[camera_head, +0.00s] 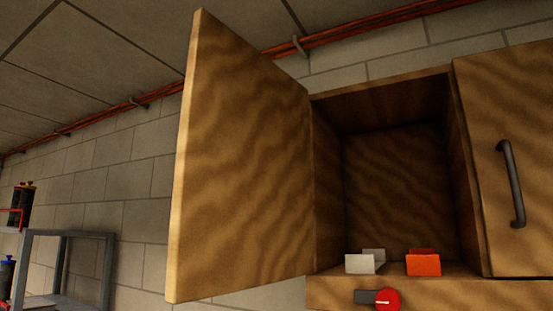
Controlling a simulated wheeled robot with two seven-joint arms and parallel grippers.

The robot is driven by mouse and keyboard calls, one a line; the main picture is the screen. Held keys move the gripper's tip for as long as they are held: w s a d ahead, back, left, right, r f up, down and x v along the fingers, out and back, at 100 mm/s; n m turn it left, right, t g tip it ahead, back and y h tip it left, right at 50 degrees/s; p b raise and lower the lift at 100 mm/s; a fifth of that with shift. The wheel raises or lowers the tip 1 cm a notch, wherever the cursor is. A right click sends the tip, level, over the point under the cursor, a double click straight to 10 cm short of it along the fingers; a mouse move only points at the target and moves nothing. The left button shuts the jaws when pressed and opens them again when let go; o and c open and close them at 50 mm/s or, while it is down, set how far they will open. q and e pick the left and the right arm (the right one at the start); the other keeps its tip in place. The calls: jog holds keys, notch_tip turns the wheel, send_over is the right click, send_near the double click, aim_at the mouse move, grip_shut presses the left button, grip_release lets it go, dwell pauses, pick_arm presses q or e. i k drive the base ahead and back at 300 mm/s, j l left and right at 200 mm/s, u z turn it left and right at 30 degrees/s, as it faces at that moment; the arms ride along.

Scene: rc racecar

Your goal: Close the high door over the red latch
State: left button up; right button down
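The high door (245,160) is a wooden cabinet door, hinged at its right edge and swung wide open to the left. The cabinet opening (395,185) beside it is uncovered and its inside shows. A red-orange latch piece (423,263) sits on the cabinet's bottom front, right of a similar white piece (365,262). A round red knob (386,300) with a pale mark is on the front board below them, beside a dark grey part (365,297). Neither of my grippers is in view.
A second wooden door (510,160) with a dark vertical handle (511,184) is shut to the right. A grey metal frame (70,235) stands at the lower left. Red pipes (370,25) run along the block wall near the ceiling. The space left of the open door looks free.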

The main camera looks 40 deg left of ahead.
aim_at(241, 218)
jog(key=j+z, duration=0.2)
jog(key=j, duration=1.65)
jog(key=k, duration=0.3)
